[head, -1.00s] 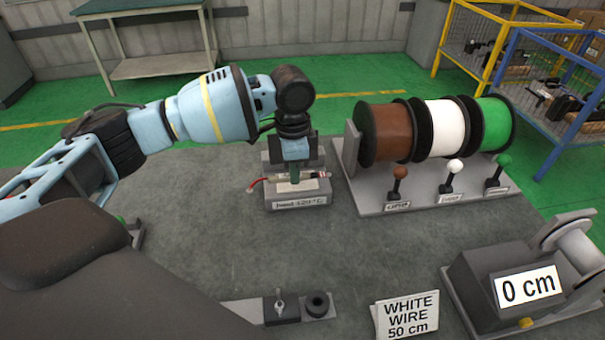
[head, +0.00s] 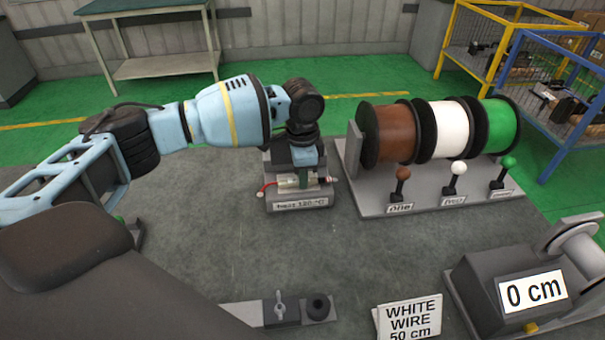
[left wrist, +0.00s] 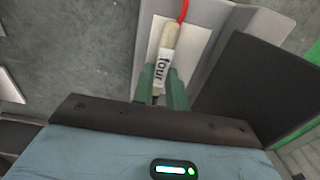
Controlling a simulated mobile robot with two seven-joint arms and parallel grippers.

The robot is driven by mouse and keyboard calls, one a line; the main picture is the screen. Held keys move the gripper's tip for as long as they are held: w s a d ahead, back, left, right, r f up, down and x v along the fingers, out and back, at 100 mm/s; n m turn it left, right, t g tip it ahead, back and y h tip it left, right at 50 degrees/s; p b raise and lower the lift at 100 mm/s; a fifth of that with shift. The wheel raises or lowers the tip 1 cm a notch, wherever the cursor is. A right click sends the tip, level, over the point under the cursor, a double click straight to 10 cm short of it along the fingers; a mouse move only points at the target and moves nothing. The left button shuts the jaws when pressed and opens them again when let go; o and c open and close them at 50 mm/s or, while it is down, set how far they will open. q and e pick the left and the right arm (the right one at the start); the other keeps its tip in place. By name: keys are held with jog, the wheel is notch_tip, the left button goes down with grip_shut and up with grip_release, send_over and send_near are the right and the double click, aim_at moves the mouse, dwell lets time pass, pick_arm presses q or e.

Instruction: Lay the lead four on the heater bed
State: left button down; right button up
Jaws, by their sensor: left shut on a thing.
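The lead four (left wrist: 167,65) is a pale heating lead with a label reading "four" and a red wire at one end. My left gripper (left wrist: 164,88) is shut on it, with a green finger on each side. In the head view the lead (head: 288,183) lies sideways just over or on the heater bed; I cannot tell whether it touches. The heater (head: 299,203) is a grey block labelled heat 120 °C. Its pale bed plate (left wrist: 196,48) shows beneath the lead in the left wrist view. My left gripper (head: 305,182) points down there. My right gripper is not in view.
A rack with brown, white and green wire spools (head: 437,130) and levers stands right of the heater. A measuring machine reading 0 cm (head: 530,290), a WHITE WIRE 50 cm sign (head: 409,318) and a small switch plate (head: 240,312) are in front. The mid-table is clear.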

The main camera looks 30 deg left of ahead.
pick_arm(q)
jog(key=shift+f, duration=0.1)
jog(key=c, duration=1.4)
grip_release()
notch_tip(320, 180, up, 12)
jog(key=shift+p, duration=0.4)
